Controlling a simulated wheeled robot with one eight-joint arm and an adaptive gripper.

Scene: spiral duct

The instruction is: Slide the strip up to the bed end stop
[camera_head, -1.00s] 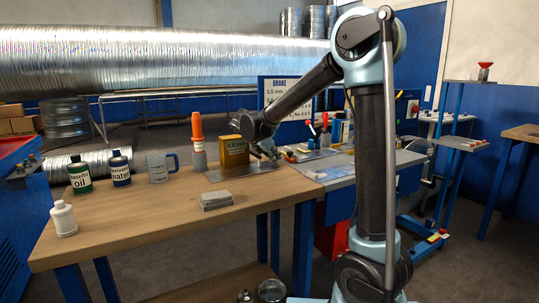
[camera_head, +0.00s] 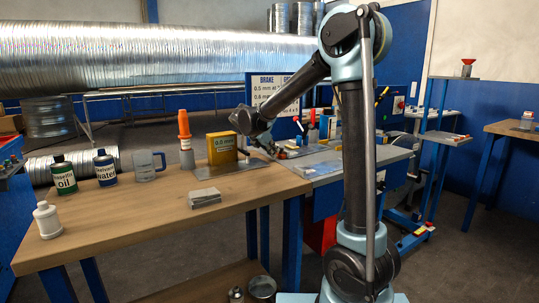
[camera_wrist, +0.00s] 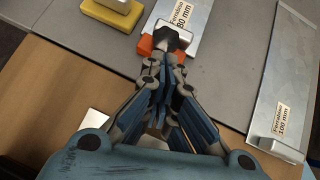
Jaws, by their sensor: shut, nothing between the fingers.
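My gripper (camera_wrist: 163,62) is shut and empty in the wrist view. Its tips are at the near side of an orange block (camera_wrist: 147,47) with a pale and dark knob (camera_wrist: 172,37); I cannot tell whether they touch it. A metal strip labelled 80 mm (camera_wrist: 192,20) runs from this block towards the top of the wrist view. A second strip, labelled 100 mm (camera_wrist: 290,75), lies at the right with a silver block (camera_wrist: 278,148) at its near end. In the head view my gripper (camera_head: 270,147) is over the table's right end; the end stop cannot be made out.
A yellow block (camera_wrist: 113,10) sits at the wrist view's top left. On the wooden table (camera_head: 130,225) stand a yellow 0.8 mm box (camera_head: 222,149), an orange-tipped bottle (camera_head: 185,140), a clear mug (camera_head: 147,166) and oil and water bottles.

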